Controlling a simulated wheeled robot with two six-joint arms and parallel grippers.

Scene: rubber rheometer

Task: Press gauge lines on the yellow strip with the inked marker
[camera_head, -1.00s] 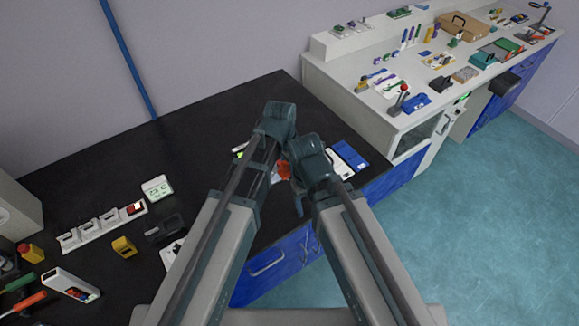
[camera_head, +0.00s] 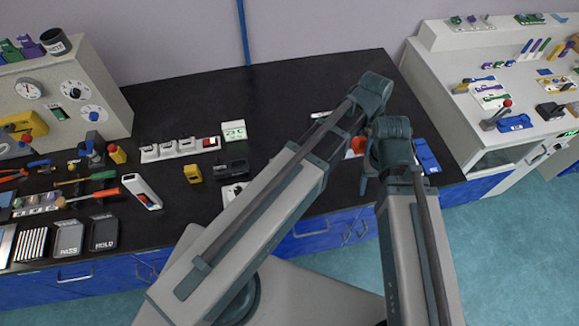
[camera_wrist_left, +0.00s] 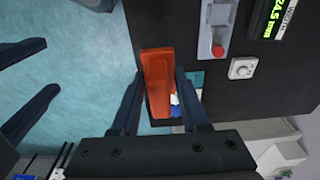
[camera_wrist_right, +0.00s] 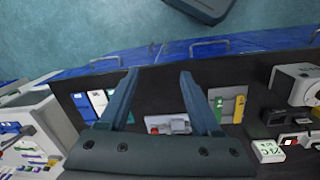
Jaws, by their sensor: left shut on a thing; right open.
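My left gripper (camera_wrist_left: 160,100) is shut on an orange-red block (camera_wrist_left: 156,75), held between its fingers in the left wrist view. The block shows as a small patch in the head view (camera_head: 357,146); I cannot tell whether it is the inked marker. My right gripper (camera_wrist_right: 157,82) is open and empty over the front edge of the black bench; its fingers also show at the left wrist view's left edge. A yellow strip-like piece (camera_wrist_right: 239,108) lies beside a green one (camera_wrist_right: 218,103) in the right wrist view. In the head view my arms hide most of this area.
A grey device with a red button (camera_wrist_left: 217,30) and a digital readout (camera_wrist_left: 275,18) sit on the black bench (camera_head: 290,95). Tools and trays, including a PASS tray (camera_head: 69,238), crowd its left. A white bench (camera_head: 440,75) stands at the right. The bench's back middle is clear.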

